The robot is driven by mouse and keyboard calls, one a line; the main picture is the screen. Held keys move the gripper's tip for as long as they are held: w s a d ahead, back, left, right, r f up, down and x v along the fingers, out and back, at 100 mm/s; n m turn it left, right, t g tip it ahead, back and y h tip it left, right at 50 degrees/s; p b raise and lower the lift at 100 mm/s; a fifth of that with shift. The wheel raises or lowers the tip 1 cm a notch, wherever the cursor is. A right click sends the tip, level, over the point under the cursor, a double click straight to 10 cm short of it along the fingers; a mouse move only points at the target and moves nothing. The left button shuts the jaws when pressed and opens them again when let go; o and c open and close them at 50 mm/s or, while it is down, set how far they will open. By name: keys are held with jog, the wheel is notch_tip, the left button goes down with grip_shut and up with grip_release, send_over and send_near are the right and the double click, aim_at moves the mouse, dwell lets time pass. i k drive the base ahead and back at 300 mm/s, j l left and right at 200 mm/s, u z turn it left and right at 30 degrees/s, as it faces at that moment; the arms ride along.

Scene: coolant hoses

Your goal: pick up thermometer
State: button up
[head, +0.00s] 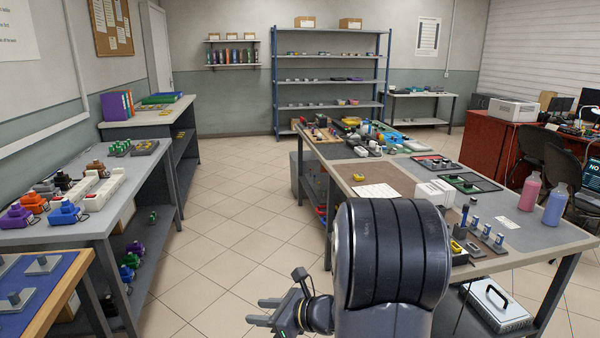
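I cannot make out a thermometer for certain at this distance. Small handheld items stand on the near right of the workbench (400,158), among them a dark upright item (464,216) and a small yellow item (456,247); I cannot tell whether any is the thermometer. My gripper (262,312) is low at the bottom centre, pointing left over the floor. Its fingers are apart with nothing seen between them.
A side table (72,238) with coloured connectors stands left, with a blue-topped table (62,296) nearer. A blue shelf (331,70) is at the back. Pink (530,192) and blue bottles (555,204) stand on the bench's right. The tiled aisle (250,215) is clear.

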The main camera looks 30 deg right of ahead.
aim_at(358, 178)
jog(key=i+z, duration=0.2)
jog(key=i, duration=0.35)
jog(key=i+j+z, duration=0.25)
jog(key=i, duration=0.3)
jog(key=i+j+z, duration=0.2)
jog(key=i, duration=0.4)
jog(key=i+l+z, duration=0.65)
jog(key=i+z, duration=0.15)
jog(key=i+l+z, duration=0.15)
jog(key=i+z, duration=0.25)
jog(key=i, duration=0.05)
